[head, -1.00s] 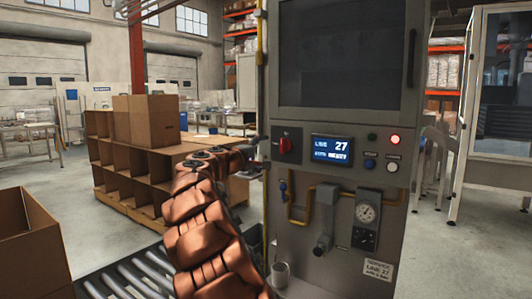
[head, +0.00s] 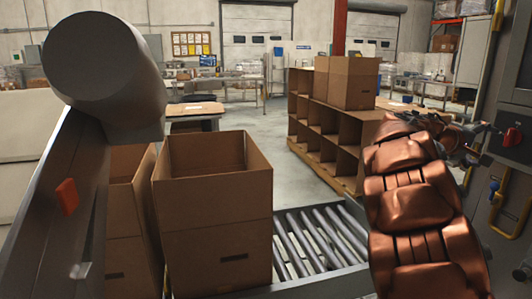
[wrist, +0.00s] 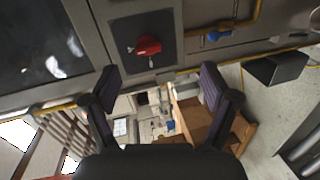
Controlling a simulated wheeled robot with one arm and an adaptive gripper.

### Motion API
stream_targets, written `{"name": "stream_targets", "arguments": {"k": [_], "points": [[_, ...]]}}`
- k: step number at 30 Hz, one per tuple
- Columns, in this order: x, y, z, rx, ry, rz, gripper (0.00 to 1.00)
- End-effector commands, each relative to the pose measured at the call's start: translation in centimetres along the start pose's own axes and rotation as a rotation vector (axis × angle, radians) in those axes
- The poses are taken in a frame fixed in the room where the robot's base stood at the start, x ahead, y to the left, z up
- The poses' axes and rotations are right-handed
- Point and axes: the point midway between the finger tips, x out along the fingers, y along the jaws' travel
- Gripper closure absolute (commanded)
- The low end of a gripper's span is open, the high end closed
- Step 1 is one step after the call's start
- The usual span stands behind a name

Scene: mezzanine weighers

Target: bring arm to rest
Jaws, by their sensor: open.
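My copper-coloured arm rises along the right of the head view, and my gripper (head: 462,142) is at its far end near the machine cabinet. In the wrist view my gripper (wrist: 160,88) shows two dark fingers spread wide with nothing between them. A red rotary switch (wrist: 144,46) on the cabinet panel lies just beyond the fingers, apart from them. The same red switch (head: 511,137) shows at the right edge of the head view.
Open cardboard boxes (head: 215,225) stand by a roller conveyor (head: 315,240) at the front. A cardboard cubby shelf (head: 325,130) with boxes on top stands behind it. A grey machine with a large cylinder (head: 100,70) fills the left. Open floor (head: 280,175) lies between.

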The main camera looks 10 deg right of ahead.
Motion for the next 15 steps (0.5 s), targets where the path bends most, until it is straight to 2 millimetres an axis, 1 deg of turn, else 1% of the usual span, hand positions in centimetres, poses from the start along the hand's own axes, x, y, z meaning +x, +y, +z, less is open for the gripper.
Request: {"name": "stream_targets", "arguments": {"k": [1, 5, 11, 12, 14, 15], "points": [[-1.8, 0.9, 0.9, 0.018, -0.009, -0.047, 0.15], [-5.6, -0.3, 3.4, 0.061, -0.032, -0.181, 0.15], [-12.1, -3.4, 7.5, 0.103, -0.071, -0.407, 0.15], [-13.6, -4.0, 8.2, 0.109, -0.075, -0.453, 0.15], [-15.8, -5.0, 9.5, 0.113, -0.082, -0.524, 0.15], [-17.4, -5.8, 10.3, 0.112, -0.088, -0.574, 0.15]]}}
